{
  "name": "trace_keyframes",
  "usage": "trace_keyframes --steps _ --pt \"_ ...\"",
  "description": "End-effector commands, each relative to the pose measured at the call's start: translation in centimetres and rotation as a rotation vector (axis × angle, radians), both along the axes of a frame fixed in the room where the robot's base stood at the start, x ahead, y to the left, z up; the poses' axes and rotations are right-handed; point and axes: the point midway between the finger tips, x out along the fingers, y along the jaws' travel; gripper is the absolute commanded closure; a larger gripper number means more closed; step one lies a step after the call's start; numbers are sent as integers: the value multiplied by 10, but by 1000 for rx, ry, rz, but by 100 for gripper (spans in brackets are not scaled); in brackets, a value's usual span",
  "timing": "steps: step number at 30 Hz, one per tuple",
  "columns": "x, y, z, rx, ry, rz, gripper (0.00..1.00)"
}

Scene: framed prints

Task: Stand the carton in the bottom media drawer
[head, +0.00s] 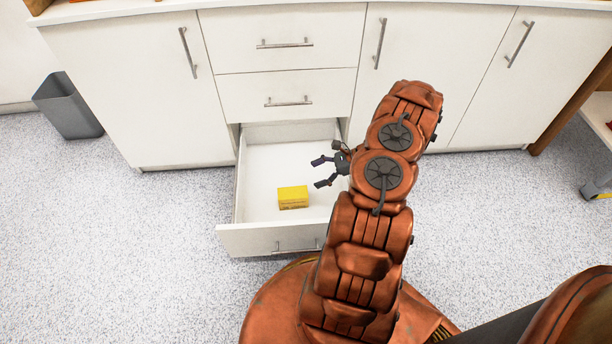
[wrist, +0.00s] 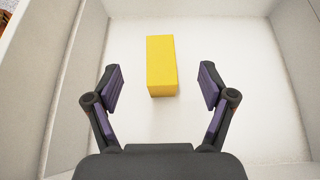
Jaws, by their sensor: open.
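The yellow carton (head: 293,198) rests on the floor of the open bottom drawer (head: 268,240), towards its front. The carton also shows in the wrist view (wrist: 161,66), beyond the fingertips and in line with the gap between them. My gripper (head: 320,173) is open and empty, over the drawer's right side in the head view. In the wrist view its two fingers (wrist: 162,88) are spread wide with purple pads, and neither appears to touch the carton. The carton's underside is hidden.
The white cabinet has two closed drawers (head: 285,95) above the open one and closed doors (head: 125,90) on both sides. A grey bin (head: 68,108) stands on the speckled floor at the left. The rest of the drawer's floor looks empty. A wooden post (head: 570,105) stands at the right.

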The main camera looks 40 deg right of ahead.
Motion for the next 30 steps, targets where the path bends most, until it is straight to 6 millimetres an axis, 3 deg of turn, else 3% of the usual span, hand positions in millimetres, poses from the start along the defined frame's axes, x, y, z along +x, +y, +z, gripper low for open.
trace_keyframes --steps 6,11,21,30 --pt "-10 -14 10 1 0 0 18" --pt "-5 -8 23 -13 -10 38 18" --pt "23 58 99 -103 -72 309 18" --pt "26 125 162 -186 -127 567 18"
